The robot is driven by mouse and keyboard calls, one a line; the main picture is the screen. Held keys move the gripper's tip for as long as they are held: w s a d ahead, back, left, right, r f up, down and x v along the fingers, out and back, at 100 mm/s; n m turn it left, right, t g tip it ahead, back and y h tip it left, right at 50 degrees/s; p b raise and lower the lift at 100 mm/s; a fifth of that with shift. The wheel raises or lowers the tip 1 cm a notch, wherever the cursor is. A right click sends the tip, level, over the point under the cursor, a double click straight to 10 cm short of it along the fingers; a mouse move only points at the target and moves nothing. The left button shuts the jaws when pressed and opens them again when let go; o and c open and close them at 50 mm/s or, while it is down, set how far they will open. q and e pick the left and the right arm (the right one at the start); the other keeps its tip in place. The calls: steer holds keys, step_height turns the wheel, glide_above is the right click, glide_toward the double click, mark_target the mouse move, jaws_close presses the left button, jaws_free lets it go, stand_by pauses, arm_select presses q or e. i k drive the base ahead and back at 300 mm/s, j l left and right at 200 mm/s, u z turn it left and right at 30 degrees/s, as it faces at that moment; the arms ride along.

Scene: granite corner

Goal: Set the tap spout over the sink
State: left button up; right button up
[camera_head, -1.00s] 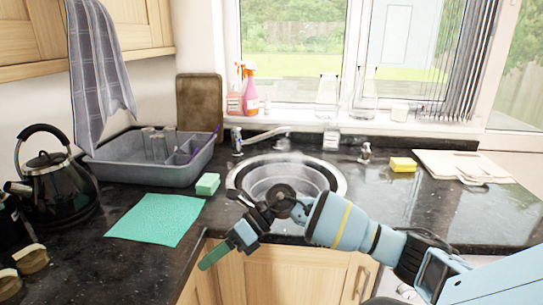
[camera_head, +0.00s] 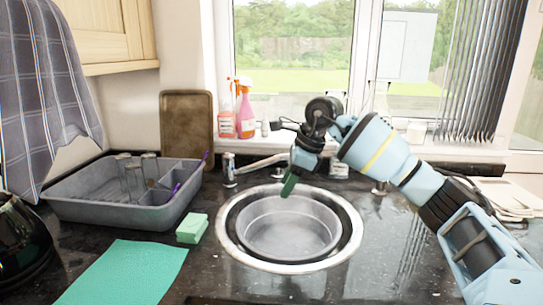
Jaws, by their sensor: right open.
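The metal tap (camera_head: 230,168) stands at the back left of the round sink (camera_head: 232,252). Its spout (camera_head: 262,164) reaches to the right along the sink's back rim. My right gripper (camera_head: 289,186) hangs above the back of the sink, fingers pointing down, close to the spout's right end. The gripper is open, and I see nothing between its fingers. It hides part of the spout's end, so I cannot tell whether they touch. A grey round basin (camera_head: 285,240) sits inside the sink. My left gripper is out of view.
A grey dish rack (camera_head: 95,212) with glasses stands at the left. A green sponge (camera_head: 192,228) and a teal cloth (camera_head: 125,272) lie left of the sink. Spray bottles (camera_head: 243,112) stand on the windowsill. A black kettle (camera_head: 20,240) is at the left edge. The counter right of the sink is partly clear.

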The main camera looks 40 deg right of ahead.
mark_target(229, 176)
steer(key=i+l, duration=0.35)
steer(key=l, duration=0.15)
steer(key=i+l, duration=0.35)
steer(key=l, duration=0.1)
